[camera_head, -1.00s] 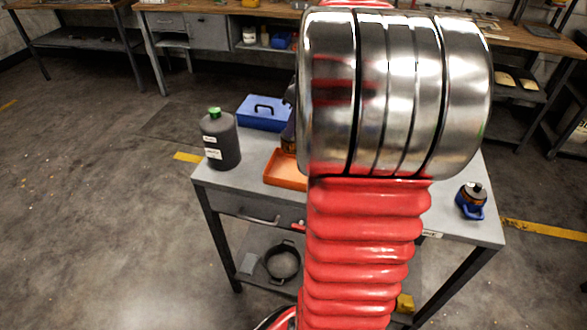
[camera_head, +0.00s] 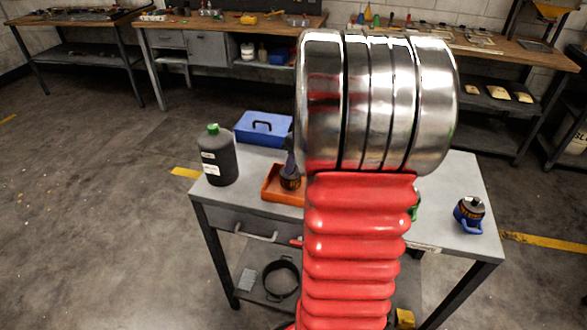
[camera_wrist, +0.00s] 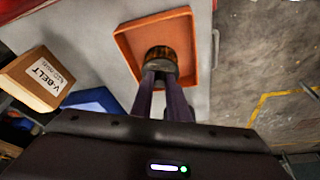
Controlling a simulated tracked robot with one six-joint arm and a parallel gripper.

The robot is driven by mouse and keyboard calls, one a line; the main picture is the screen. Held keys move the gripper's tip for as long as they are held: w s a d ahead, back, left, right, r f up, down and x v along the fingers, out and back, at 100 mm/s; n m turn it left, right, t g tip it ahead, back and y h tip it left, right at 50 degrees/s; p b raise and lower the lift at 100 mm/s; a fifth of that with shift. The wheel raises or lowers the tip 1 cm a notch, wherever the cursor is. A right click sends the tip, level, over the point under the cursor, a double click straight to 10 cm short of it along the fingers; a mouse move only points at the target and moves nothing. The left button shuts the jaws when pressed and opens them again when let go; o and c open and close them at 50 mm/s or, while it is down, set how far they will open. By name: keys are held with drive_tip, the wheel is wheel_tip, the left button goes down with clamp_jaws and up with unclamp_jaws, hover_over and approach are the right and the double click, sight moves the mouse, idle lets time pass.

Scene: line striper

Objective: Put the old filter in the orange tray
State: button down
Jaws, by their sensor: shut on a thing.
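The old filter (camera_wrist: 160,57) is a dark cylinder with an orange-brown band. It is between the two dark fingers of my gripper (camera_wrist: 163,80), which is shut on it. In the wrist view it appears inside the outline of the orange tray (camera_wrist: 192,75). In the head view the filter (camera_head: 290,184) is low at the orange tray (camera_head: 270,194), with my gripper (camera_head: 290,168) above it. I cannot tell whether it touches the tray floor. My arm hides the tray's right part in the head view.
A dark item with a blue handle (camera_head: 469,213) is at the table's right. A V-belt box (camera_wrist: 40,80) shows in the wrist view.

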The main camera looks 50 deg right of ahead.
drive_tip(key=shift+f, duration=0.95)
drive_tip(key=shift+f, duration=0.1)
drive_tip(key=c, duration=1.7)
unclamp_jaws()
drive_tip(key=v, duration=1.2)
drive_tip(key=shift+a, duration=0.1)
